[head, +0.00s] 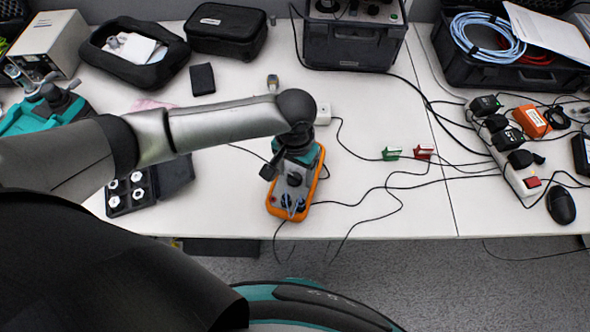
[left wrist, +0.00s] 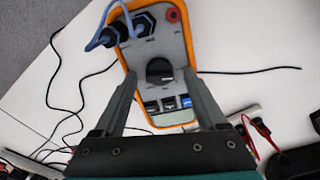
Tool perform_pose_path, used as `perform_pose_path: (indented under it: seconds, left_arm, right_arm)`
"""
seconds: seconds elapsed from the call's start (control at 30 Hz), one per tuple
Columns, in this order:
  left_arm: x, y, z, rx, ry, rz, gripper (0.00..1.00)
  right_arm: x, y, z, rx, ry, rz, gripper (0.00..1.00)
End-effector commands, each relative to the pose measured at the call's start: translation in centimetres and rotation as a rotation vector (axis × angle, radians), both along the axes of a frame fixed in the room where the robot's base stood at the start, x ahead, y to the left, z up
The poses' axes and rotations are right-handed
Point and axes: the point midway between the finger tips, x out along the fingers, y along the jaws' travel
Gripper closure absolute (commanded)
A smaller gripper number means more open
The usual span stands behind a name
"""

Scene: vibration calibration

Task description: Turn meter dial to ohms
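The meter (head: 317,172) is grey with an orange rim and lies on the table, partly covered by my left gripper in the head view. It also shows in the left wrist view (left wrist: 172,45). Its black round dial (left wrist: 160,72) sits mid-face; the dial's markings are too small to read. My left gripper (left wrist: 162,73) points down over the meter. Its two fingers are apart, one on each side of the dial, with visible gaps. My right gripper is out of view.
A power strip (head: 520,175) with several adapters and a mouse (head: 561,204) are at the right. Red (head: 424,151) and green (head: 391,153) clips lie right of the meter among thin black cables. Black cases (head: 228,29) stand at the back. An open box (head: 130,190) is at the left.

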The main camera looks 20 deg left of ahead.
Motion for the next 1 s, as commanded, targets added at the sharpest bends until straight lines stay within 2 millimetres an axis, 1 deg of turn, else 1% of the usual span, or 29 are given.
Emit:
perform_pose_path:
  seconds: [0.03, 0.07, 0.63, 0.67, 0.87, 1.0]
  left_arm:
    - [-0.01, -0.02, 0.01, 0.000, 0.000, 0.000, 0.31]
    - [-0.01, -0.01, 0.01, 0.000, 0.000, 0.000, 0.34]
    - [0.00, 0.02, 0.03, 0.000, 0.000, 0.001, 0.98]
    - [0.00, 0.02, 0.03, 0.000, 0.000, 0.001, 1.00]
    - [0.01, 0.03, 0.06, 0.001, 0.000, -0.002, 1.00]
    - [-0.01, 0.01, 0.17, 0.001, 0.001, -0.026, 1.00]
  right_arm:
    - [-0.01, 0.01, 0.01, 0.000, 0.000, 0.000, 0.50]
    - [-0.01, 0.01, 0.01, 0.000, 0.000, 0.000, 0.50]
    - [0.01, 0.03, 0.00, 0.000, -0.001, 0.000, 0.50]
    - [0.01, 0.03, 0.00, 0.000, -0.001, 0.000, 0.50]
    - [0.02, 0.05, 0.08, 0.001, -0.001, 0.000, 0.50]
    - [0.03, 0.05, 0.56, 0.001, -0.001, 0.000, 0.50]
